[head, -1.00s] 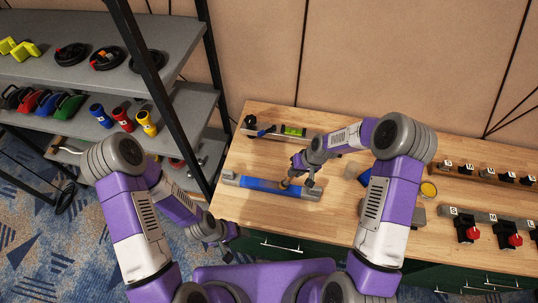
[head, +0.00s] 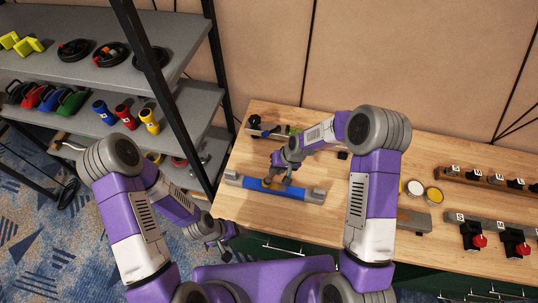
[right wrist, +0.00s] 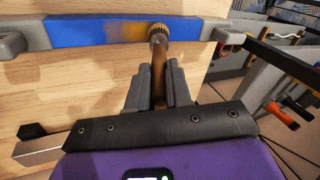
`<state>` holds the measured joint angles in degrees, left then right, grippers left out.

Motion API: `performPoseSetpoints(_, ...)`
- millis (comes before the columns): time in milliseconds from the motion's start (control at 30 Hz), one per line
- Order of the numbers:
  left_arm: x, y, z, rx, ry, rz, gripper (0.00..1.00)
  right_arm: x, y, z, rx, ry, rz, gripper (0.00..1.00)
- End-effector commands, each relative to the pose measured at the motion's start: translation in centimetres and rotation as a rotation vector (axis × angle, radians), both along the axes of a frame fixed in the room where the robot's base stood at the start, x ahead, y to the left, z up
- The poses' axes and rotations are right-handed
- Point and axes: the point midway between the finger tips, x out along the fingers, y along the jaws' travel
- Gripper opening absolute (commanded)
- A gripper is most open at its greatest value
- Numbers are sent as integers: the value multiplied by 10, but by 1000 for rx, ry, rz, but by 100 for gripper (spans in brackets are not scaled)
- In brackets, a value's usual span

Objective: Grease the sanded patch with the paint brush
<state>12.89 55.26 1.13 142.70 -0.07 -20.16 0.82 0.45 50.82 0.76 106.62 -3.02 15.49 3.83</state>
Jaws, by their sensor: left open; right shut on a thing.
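A blue bar with grey ends (head: 300,192) lies on the wooden workbench (head: 345,220). It also shows across the top of the right wrist view (right wrist: 90,32). A dull tan sanded patch (right wrist: 197,33) shows on its blue face. My right gripper (head: 276,171) is shut on the brown handle of the paint brush (right wrist: 157,72). My left gripper (head: 222,240) is open and empty, low beside the bench's left front corner.
Two round pots, one white-topped (head: 415,187) and one yellow-topped (head: 434,195), stand right of my right arm, near a grey block (head: 413,221). A rail with a level (head: 268,129) lies behind the bar. Shelves (head: 185,120) stand left; switch rails (head: 485,222) are right.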

Motion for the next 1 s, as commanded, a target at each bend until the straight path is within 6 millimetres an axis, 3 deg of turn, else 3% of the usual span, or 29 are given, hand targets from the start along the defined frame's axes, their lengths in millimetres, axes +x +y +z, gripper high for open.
performPoseSetpoints(233,0,0,-4,0,0,0,77,1,16,-1,0,-1,-10,0)
performPoseSetpoints(367,0,0,6,0,0,0,77,2,16,24,1,-7,-11,0)
performPoseSetpoints(1000,0,0,37,0,0,0,77,1,17,78,0,-1,-9,0)
